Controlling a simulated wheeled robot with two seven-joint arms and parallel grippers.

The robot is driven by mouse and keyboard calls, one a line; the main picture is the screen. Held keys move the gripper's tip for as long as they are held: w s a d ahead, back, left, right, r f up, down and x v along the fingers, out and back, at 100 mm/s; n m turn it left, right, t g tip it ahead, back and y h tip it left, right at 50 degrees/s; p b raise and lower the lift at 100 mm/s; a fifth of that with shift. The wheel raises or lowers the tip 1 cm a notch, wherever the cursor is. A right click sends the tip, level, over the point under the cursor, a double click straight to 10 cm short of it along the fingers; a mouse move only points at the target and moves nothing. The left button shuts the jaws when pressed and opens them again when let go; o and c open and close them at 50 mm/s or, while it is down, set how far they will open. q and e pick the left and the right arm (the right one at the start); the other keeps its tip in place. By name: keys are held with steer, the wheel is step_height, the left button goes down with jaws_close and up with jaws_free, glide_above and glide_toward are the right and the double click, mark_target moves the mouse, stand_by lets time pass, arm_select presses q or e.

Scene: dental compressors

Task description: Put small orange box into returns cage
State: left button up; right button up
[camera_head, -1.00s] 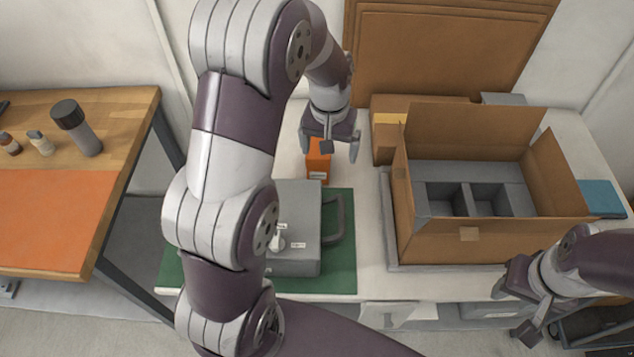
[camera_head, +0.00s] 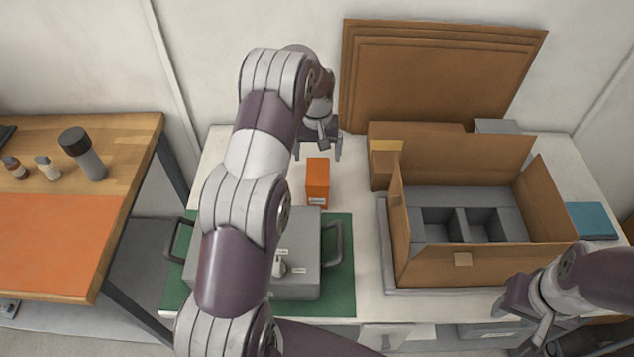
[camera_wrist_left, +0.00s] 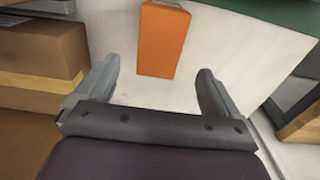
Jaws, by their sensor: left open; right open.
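The small orange box (camera_head: 317,182) stands upright on the white table, just behind the green mat, with a pale label low on its front. It also shows in the left wrist view (camera_wrist_left: 162,40), beyond and between my open fingers. My left gripper (camera_head: 318,152) is open and empty, behind the box and apart from it. It also shows in the left wrist view (camera_wrist_left: 157,95). My right gripper (camera_head: 515,315) is open and empty at the table's front right edge. I cannot make out a returns cage in these views.
A grey case (camera_head: 310,285) lies on the green mat (camera_head: 340,270). An open cardboard carton (camera_head: 490,266) with grey dividers stands right of it. A smaller brown box (camera_head: 383,165) is behind. A wooden bench (camera_head: 120,150) holds bottles at left. White table shows between mat and carton.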

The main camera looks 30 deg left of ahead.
mark_target(318, 182)
arm_select(q)
steer(key=f+p, duration=0.1)
steer(key=f, duration=0.3)
steer(key=f+p, duration=0.1)
steer(key=f, duration=0.3)
steer(key=f+p, duration=0.1)
steer(key=f, duration=0.2)
steer(key=shift+s+d+f+p, duration=0.25)
steer(key=shift+s+f+p, duration=0.05)
steer(key=shift+f+p, duration=0.1)
steer(key=shift+w+f, duration=0.1)
steer(key=shift+f, duration=0.15)
steer(key=c, duration=1.1)
steer(key=shift+c, duration=0.7)
steer(key=shift+r, duration=0.15)
